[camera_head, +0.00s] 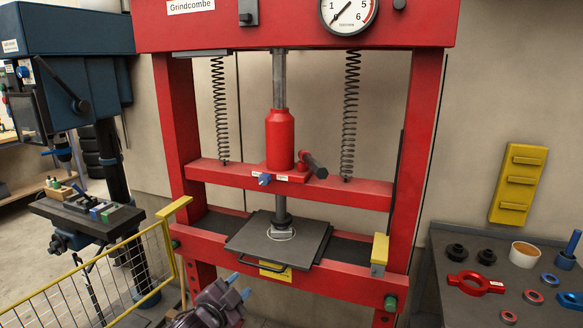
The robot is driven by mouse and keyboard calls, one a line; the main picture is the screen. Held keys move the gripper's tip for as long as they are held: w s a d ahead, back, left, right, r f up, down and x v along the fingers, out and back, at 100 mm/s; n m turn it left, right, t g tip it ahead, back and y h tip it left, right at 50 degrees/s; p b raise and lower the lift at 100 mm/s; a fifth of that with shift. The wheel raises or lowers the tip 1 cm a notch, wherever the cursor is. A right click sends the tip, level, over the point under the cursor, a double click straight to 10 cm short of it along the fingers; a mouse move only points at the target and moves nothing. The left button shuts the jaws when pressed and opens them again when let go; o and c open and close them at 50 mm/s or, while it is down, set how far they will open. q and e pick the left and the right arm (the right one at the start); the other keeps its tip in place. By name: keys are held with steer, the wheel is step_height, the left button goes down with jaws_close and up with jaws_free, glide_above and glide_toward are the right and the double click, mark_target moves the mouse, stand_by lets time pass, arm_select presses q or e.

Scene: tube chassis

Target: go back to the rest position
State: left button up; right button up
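My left gripper (239,287) shows at the bottom of the head view, left of centre. Its two blue fingertips are a little apart with nothing visible between them. It is in front of and below the black plate (245,239) of the red press (424,120), and looks apart from it. My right gripper is not in the view.
A yellow mesh guard (100,268) stands at the lower left, close to my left arm. A blue drill press (65,30) is behind it. A dark bench (450,312) with rings, a red part (474,283) and a cup (524,254) is at the right.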

arm_select(q)
steer(key=s+a+f+n+g+y, duration=0.1)
steer(key=s+a+f+n, duration=0.3)
steer(key=s, duration=0.7)
steer(key=s+a+f+n+g+y, duration=0.1)
steer(key=s+a+f+n+y, duration=0.2)
steer(key=s+a+f, duration=0.3)
steer(key=s+a+f+n+g+y, duration=0.2)
steer(key=s+a+f+n, duration=0.3)
steer(key=s+f, duration=0.4)
steer(key=s, duration=0.7)
steer(key=shift+s+f, duration=0.25)
steer(key=shift+s, duration=0.15)
steer(key=shift+d, duration=0.1)
